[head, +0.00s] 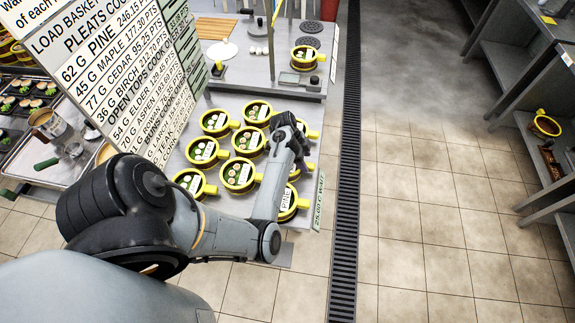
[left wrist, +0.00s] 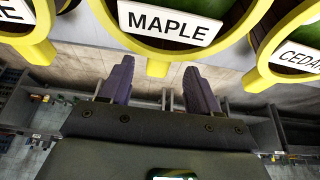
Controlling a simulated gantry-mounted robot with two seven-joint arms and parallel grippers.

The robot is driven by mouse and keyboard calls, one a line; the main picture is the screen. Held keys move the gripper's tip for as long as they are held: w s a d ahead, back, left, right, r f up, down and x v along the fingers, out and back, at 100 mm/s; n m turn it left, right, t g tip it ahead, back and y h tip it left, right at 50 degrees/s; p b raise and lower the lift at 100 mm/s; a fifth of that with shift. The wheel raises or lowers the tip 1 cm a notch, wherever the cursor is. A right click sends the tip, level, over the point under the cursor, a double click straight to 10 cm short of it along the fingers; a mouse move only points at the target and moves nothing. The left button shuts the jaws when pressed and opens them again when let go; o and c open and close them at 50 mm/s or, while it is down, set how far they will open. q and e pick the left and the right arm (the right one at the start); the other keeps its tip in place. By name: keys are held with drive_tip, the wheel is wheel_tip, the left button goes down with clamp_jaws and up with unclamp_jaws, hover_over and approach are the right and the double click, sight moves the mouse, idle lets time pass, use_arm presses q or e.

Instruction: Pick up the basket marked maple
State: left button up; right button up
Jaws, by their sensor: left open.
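The basket marked maple (left wrist: 165,22) is at the top middle of the left wrist view. It is round with a yellow rim, a white MAPLE label, and a yellow handle (left wrist: 158,64) pointing toward my gripper. My left gripper (left wrist: 160,88) is open, its two dark fingers apart on either side of the handle's line. I see no contact, and nothing is between the fingers. In the head view my left gripper (head: 303,143) is over the right side of the basket group, partly hidden by its own wrist. I cannot tell there which basket is maple. My right gripper is not in view.
A basket marked cedar (left wrist: 290,55) is close on the right, and another yellow basket (left wrist: 28,45) is close on the left. Several similar baskets (head: 240,174) crowd the grey table. A sign board (head: 115,75) stands at left. The tiled floor (head: 430,230) at right is clear.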

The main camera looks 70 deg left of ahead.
use_arm(q)
drive_tip(key=shift+x, duration=2.15)
drive_tip(key=shift+s, duration=0.15)
drive_tip(key=shift+c, duration=0.4)
clamp_jaws()
